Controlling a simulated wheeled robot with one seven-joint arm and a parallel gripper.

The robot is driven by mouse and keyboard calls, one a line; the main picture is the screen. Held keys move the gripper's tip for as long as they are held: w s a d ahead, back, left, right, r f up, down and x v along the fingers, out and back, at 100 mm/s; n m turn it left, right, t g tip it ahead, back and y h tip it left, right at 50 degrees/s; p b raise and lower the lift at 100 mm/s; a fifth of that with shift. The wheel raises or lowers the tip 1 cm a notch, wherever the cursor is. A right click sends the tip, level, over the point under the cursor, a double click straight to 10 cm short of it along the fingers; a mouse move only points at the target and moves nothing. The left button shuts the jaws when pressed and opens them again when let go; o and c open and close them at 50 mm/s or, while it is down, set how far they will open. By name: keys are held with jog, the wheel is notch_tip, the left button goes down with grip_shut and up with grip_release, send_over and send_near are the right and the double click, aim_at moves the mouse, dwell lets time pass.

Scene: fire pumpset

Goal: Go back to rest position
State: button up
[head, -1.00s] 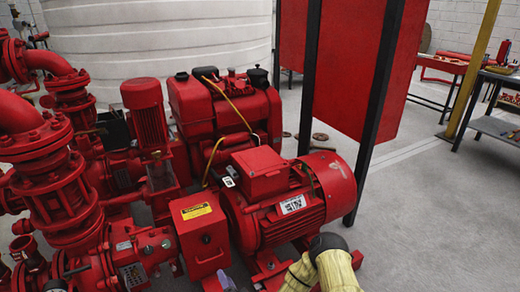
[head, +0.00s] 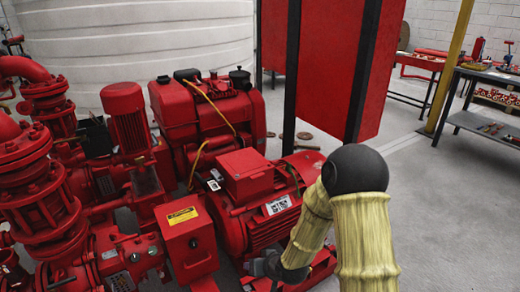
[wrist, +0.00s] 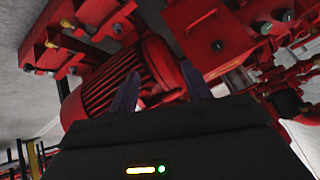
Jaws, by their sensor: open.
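My gripper (wrist: 160,92) shows in the wrist view as two dark purple-grey fingers standing apart, with nothing between them. It is open, above or beside the red electric motor (wrist: 112,82), whose finned body lies behind the fingers. In the head view my arm, in a yellow sleeve with a black elbow, is bent at the lower right in front of the motor (head: 268,228). The dark wrist end is low beside the motor, and the fingertips cannot be made out there. A red control box (head: 187,240) with a yellow label stands left of the motor.
Red pipes and valves (head: 38,190) fill the left. A red engine (head: 207,108) stands behind the motor, before a white tank (head: 140,40). A red panel on black posts (head: 335,60) rises behind the arm. Open grey floor (head: 440,220) lies right, with a workbench (head: 490,120) beyond.

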jog(key=s+d+r+m+g+h, duration=0.2)
jog(key=s+d+r+g+h, duration=0.25)
jog(key=s+d+r, duration=1.1)
jog(key=w+p+v, duration=0.2)
jog(key=p+v, duration=1)
jog(key=p, duration=0.1)
jog(key=w+a+r+p+v, duration=0.1)
jog(key=w+p+v, duration=0.2)
jog(key=p+v, duration=0.9)
jog(key=w+p+v, duration=0.2)
jog(key=p+v, duration=1)
jog(key=p, duration=0.1)
jog(key=shift+r+p, duration=0.4)
jog(key=shift+r, duration=0.05)
jog(key=shift+w+a+h, duration=0.1)
jog(key=shift+a+h, duration=0.05)
jog(key=shift+h, duration=0.1)
